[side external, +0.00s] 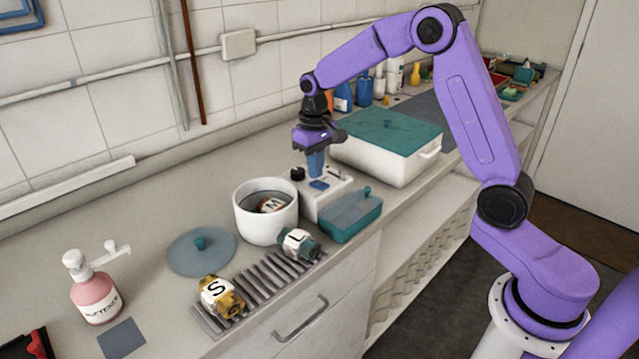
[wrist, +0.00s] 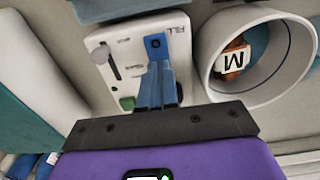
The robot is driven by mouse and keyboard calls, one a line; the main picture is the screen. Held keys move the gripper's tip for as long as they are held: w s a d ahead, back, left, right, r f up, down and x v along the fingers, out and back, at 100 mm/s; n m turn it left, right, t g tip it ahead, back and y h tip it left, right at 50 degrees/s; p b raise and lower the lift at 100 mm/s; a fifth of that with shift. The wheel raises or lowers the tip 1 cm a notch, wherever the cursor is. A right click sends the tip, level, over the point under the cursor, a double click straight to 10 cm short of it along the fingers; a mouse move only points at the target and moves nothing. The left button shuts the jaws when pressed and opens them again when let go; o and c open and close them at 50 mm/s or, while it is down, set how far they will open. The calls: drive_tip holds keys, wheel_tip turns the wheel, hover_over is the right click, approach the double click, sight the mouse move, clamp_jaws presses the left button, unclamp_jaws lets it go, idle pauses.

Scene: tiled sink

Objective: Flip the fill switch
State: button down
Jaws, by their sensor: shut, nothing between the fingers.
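A white control box (side external: 318,205) stands on the counter beside the white pot, and it also shows in the wrist view (wrist: 178,62). The word FILL is printed near one edge of its top in the wrist view. Next to that word is a blue switch (wrist: 155,42) with a dark round spot; it shows as a small blue piece in the side view (side external: 319,185). My gripper (side external: 316,174) points down over the box, its blue fingers shut and empty. In the wrist view the fingertips (wrist: 155,66) appear close to the blue switch; I cannot tell whether they touch it.
The white pot (side external: 250,222) holds an M-marked piece. A white bin with a teal lid (side external: 390,129) stands behind the box, and a teal lidded container (side external: 350,219) in front. Marked L and S pieces lie on a slotted rack (side external: 275,277). A soap bottle (side external: 95,292) stands left.

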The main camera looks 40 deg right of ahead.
sight(316, 184)
wheel_tip(316, 184, up, 6)
drive_tip(key=shift+f, duration=0.2)
idle(0.5)
drive_tip(key=s+a+r+n, duration=0.1)
drive_tip(key=s+a+n, duration=0.25)
drive_tip(key=s, duration=0.45)
drive_tip(key=s+a+n, duration=0.2)
drive_tip(key=s+a, duration=0.3)
drive_tip(key=s, duration=0.3)
drive_tip(key=s+d+f+n, duration=0.1)
drive_tip(key=s+d+n, duration=0.1)
drive_tip(key=s, duration=0.8)
drive_tip(key=s+d+f+n, duration=0.1)
drive_tip(key=s+n, duration=0.4)
drive_tip(key=s, duration=0.5)
drive_tip(key=shift+d+f, duration=0.2)
drive_tip(key=shift+d, duration=0.15)
